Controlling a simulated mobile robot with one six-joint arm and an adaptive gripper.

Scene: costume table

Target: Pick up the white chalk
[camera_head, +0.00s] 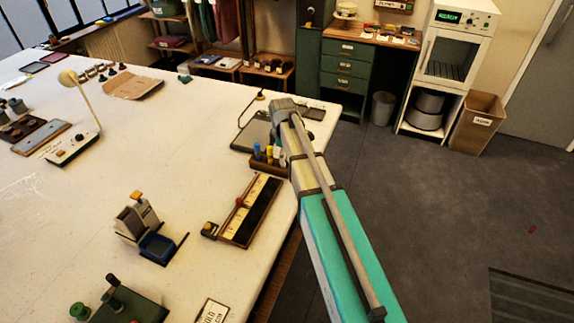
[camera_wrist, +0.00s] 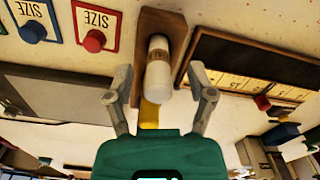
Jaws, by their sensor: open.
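The white chalk (camera_wrist: 158,76) shows in the wrist view as a thick pale stick with a tan band. It stands in a brown wooden rack (camera_wrist: 176,24), between the two fingers of my gripper (camera_wrist: 160,97). The fingers are spread wide, with a visible gap on each side of the chalk. A yellow stick (camera_wrist: 149,115) shows behind it, partly hidden by my gripper's body. In the head view the rack (camera_head: 262,168) is near the table's right edge, with blue and yellow sticks in it. My arm hides part of that spot and my fingers there.
A long dark tray with a pale scale (camera_head: 248,210) lies close in front of the rack. A dark board (camera_head: 250,134) lies behind it. Blue and red "SIZE" cards (camera_wrist: 95,20) lie beside the rack in the wrist view.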

